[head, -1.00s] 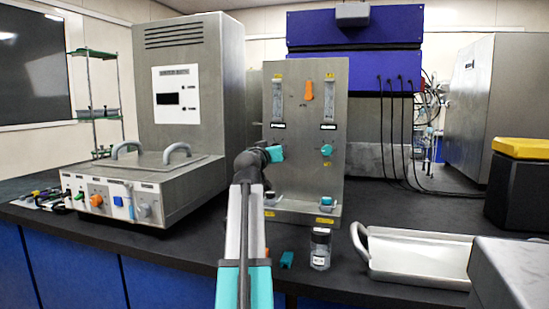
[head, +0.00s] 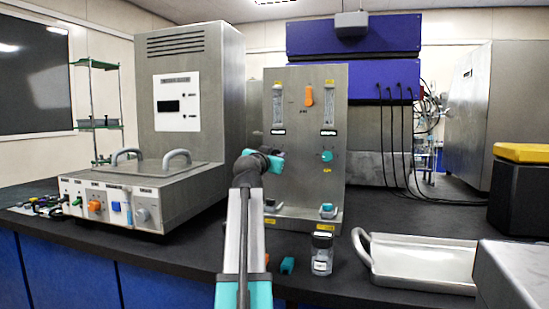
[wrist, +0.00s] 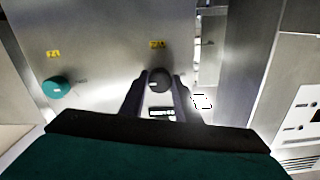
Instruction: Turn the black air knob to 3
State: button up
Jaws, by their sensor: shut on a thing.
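The black air knob (wrist: 159,81) is a dark round knob on the upright metal panel (wrist: 100,25). In the wrist view it sits between the two dark fingers of my gripper (wrist: 158,92), which is shut on it. In the head view my gripper (head: 276,162) is against the left part of the panel (head: 305,110), and the arm end hides the black knob there. A teal knob (head: 327,156) is to its right on the same panel; it also shows at left in the wrist view (wrist: 56,86). The number the black knob points to is too small to read.
A water bath (head: 150,190) stands close on the left. A capped jar (head: 321,258), a small teal block (head: 287,266) and a metal tray (head: 425,285) are in front and to the right.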

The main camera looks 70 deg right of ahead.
jog(key=shift+f, duration=0.15)
jog(key=o, duration=1)
jog(key=shift+o, duration=0.2)
jog(key=shift+a, duration=0.15)
jog(key=a+p, duration=0.2)
jog(key=a, duration=1.1)
jog(key=shift+s+a+p, duration=0.3)
jog(key=shift+s+p, duration=0.05)
jog(key=shift+s, duration=0.05)
